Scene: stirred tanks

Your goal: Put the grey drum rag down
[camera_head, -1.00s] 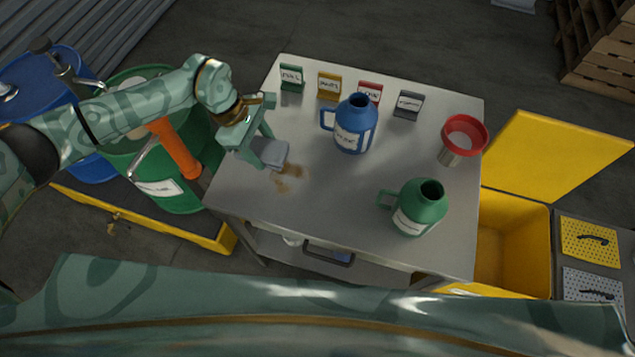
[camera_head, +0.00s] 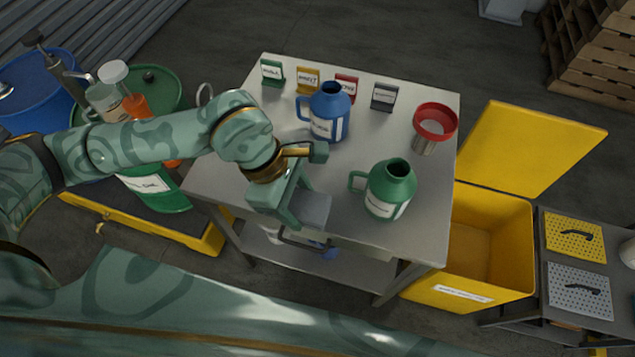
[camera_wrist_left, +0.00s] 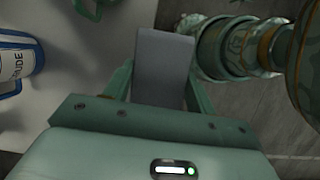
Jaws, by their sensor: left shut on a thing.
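My left gripper (camera_head: 306,206) is shut on the grey rag (camera_head: 315,210), a flat grey piece standing out past its fingers. It is over the front edge of the steel table (camera_head: 425,228), left of the green jug (camera_head: 390,190). Whether the rag touches the table top, I cannot tell. In the left wrist view the rag (camera_wrist_left: 163,62) sits between the two fingers as a plain grey strip. My right gripper is not in view.
A blue jug (camera_head: 328,114), a red funnel (camera_head: 435,120) and several label cards (camera_head: 384,96) stand farther back on the table. An open yellow bin (camera_head: 485,255) stands right of it, a green drum (camera_head: 160,195) left. The table's front right is clear.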

